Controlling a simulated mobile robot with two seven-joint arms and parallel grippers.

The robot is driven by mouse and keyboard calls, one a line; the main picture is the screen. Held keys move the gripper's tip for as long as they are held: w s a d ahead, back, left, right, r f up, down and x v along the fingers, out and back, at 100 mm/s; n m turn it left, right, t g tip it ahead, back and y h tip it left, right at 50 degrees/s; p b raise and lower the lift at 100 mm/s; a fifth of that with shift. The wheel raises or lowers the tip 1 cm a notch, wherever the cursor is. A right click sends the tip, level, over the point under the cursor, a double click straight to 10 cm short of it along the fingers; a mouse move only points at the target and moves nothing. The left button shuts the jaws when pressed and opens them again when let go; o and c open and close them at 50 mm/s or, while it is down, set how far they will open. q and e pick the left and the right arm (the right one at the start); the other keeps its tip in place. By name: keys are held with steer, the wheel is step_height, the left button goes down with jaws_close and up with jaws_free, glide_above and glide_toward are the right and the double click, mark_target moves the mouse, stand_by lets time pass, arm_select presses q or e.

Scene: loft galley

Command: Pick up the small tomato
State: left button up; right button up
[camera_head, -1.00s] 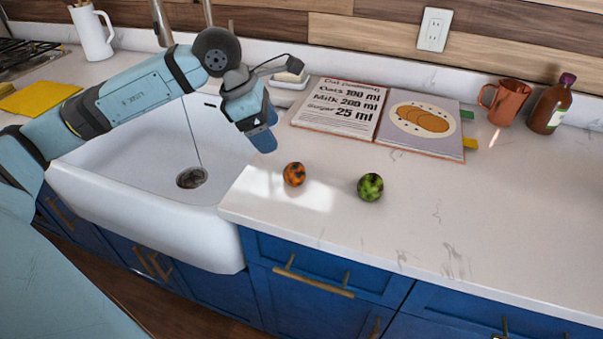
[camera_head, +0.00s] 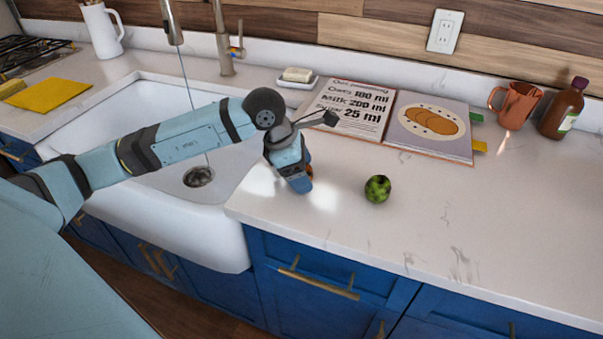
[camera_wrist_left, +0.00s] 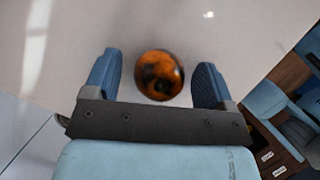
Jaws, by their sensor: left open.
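The small tomato, orange with dark patches, shows in the left wrist view (camera_wrist_left: 160,75) on the pale counter. It lies between the two blue fingers of my left gripper (camera_wrist_left: 158,82), with a gap on each side. In the head view, my left gripper (camera_head: 301,184) is low over the counter beside the sink and hides nearly all of the tomato; a sliver of orange (camera_head: 309,170) shows at its right edge. The left gripper is open. My right gripper is not in view.
A green, dark-patched round fruit (camera_head: 377,189) sits to the right on the counter. An open cookbook (camera_head: 430,125) lies behind. A white sink (camera_head: 240,245) is at the left. A copper mug (camera_head: 516,106) and brown bottle (camera_head: 562,108) stand at the back right. The right counter is clear.

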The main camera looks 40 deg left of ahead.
arm_select(q)
steer(key=c, duration=1)
steer(key=shift+r, duration=0.1)
